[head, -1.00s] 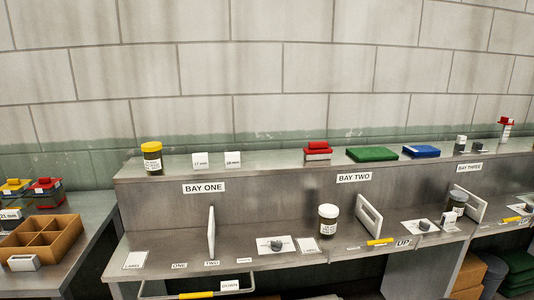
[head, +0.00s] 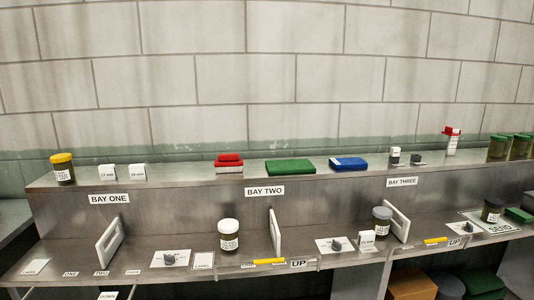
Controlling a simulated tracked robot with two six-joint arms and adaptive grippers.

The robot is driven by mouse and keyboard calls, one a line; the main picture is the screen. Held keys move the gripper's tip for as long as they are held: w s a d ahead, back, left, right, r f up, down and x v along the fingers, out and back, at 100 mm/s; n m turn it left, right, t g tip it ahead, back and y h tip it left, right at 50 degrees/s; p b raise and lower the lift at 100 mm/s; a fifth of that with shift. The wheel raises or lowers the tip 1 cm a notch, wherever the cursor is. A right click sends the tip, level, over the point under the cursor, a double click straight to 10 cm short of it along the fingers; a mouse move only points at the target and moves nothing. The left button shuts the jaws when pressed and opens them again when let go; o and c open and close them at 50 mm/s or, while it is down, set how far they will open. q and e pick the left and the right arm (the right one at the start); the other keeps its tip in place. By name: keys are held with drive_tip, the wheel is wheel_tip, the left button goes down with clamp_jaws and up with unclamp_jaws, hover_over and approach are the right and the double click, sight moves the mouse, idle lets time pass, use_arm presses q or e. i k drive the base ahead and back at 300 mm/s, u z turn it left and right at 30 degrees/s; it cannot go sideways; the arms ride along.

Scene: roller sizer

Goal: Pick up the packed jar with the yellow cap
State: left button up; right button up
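A dark jar with a yellow cap (head: 63,169) and a white label stands upright on the upper shelf at the left, above the BAY ONE sign. Neither of my grippers shows in the head view, so nothing is seen near the jar. I cannot tell its contents from here.
A white-capped jar (head: 228,236) and a grey-capped jar (head: 381,221) stand on the lower shelf. White upright dividers (head: 109,243) separate the bays. Small white cards (head: 107,173) stand right of the yellow-capped jar. Red, green (head: 290,167) and blue items lie further right on the upper shelf.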

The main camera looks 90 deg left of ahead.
sight(62, 165)
drive_tip(key=z, duration=0.35)
drive_tip(key=i, duration=0.45)
drive_tip(key=u, duration=2)
drive_tip(key=i, duration=0.2)
drive_tip(key=u, duration=1.75)
drive_tip(key=i, duration=0.2)
drive_tip(key=u, duration=1.4)
drive_tip(key=k, duration=0.4)
drive_tip(key=u, duration=0.5)
drive_tip(key=i, duration=1.5)
drive_tip(key=z, duration=0.5)
